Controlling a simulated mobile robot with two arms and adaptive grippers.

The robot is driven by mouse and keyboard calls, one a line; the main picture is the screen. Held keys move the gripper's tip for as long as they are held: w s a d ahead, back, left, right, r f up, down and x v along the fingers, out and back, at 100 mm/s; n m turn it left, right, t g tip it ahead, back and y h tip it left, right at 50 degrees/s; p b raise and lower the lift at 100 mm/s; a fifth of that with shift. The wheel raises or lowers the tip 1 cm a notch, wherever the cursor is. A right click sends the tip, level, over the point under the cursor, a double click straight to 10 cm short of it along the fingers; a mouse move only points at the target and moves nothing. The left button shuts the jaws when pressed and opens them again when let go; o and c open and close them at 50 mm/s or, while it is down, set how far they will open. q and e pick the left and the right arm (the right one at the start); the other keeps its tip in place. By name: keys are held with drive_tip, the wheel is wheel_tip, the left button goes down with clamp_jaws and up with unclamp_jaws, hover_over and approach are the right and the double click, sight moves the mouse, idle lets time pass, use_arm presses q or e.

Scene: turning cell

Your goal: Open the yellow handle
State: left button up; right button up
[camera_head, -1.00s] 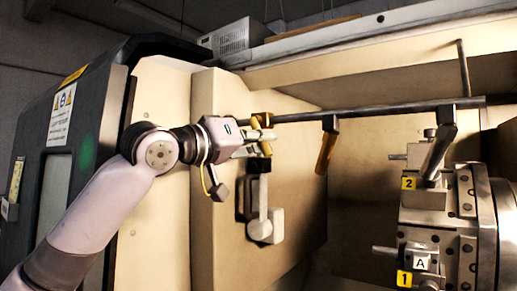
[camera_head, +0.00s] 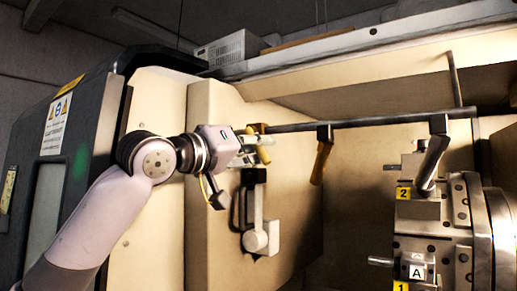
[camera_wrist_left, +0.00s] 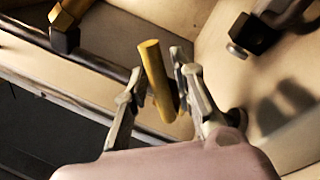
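A yellow handle (camera_head: 264,155) hangs from the left end of a dark horizontal bar (camera_head: 290,127). My left gripper (camera_head: 257,145) is at this handle, with its fingers on either side of it. In the left wrist view the yellow handle (camera_wrist_left: 156,78) stands tilted between the two fingertips (camera_wrist_left: 160,82). The fingers are close to it on both sides, but I cannot tell whether they press on it. A second yellow handle (camera_head: 321,160) hangs from the bar farther right, and a yellow one on a dark block (camera_wrist_left: 66,22) shows in the left wrist view. My right gripper is not in view.
A grey lever with a dark block (camera_head: 259,215) sits on the cream panel (camera_head: 212,240) just below my gripper. A metal chuck (camera_head: 440,215) with numbered labels stands at the right. A dark machine door (camera_head: 55,180) is at the left.

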use_arm(q)
drive_tip(key=shift+o, duration=0.6)
drive_tip(key=v, duration=1.2)
